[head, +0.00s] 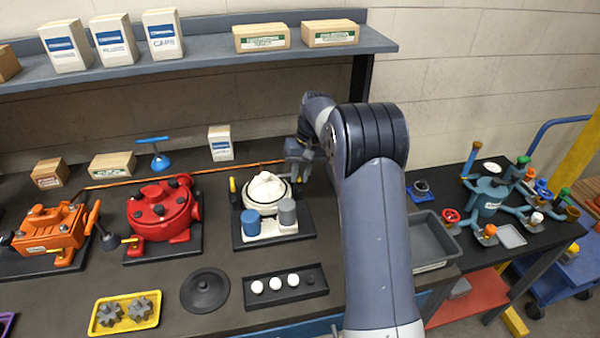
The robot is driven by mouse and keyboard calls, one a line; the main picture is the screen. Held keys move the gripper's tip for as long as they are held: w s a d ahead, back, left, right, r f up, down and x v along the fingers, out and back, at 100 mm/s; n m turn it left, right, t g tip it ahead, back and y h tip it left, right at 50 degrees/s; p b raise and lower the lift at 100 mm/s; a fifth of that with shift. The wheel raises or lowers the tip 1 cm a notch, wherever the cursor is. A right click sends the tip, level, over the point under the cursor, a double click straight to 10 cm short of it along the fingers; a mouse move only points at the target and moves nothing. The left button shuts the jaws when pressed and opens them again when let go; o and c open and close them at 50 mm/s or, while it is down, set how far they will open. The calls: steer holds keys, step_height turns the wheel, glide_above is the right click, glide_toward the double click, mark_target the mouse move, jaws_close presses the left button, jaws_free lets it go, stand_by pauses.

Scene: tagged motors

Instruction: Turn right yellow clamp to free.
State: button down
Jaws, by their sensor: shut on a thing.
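A white motor (268,188) stands on a black base plate (243,241), with a blue cylinder (251,223) and a grey cylinder (287,212) at its front. A yellow clamp (233,186) shows upright at the motor's left side. My gripper (298,170) reaches down at the motor's right side and is shut there. The right yellow clamp is not visible; my gripper covers the place where it would be, so its angle cannot be seen.
A red motor (160,210) and an orange motor (50,232) stand to the left. A black tray (318,281) with white balls and a dark round lid (205,290) lie in front. A grey bin (430,240) and a teal many-armed fixture (488,197) are right of my arm. A shelf (220,47) hangs behind.

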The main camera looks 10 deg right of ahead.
stand_by(0.3)
steer(key=c, duration=1.3)
jaws_free()
steer(key=shift+c, duration=0.2)
step_height(320, 180, up, 11)
steer(key=d+b, duration=0.1)
steer(key=d, duration=0.1)
steer(key=shift+f, duration=0.2)
steer(key=shift+f, duration=0.1)
steer(key=f, duration=0.3)
steer(key=a+f, duration=0.1)
steer(key=f, duration=0.3)
steer(key=a+f+p, duration=0.1)
steer(key=f, duration=0.2)
steer(key=shift+f, duration=0.25)
steer(key=shift+r, duration=0.15)
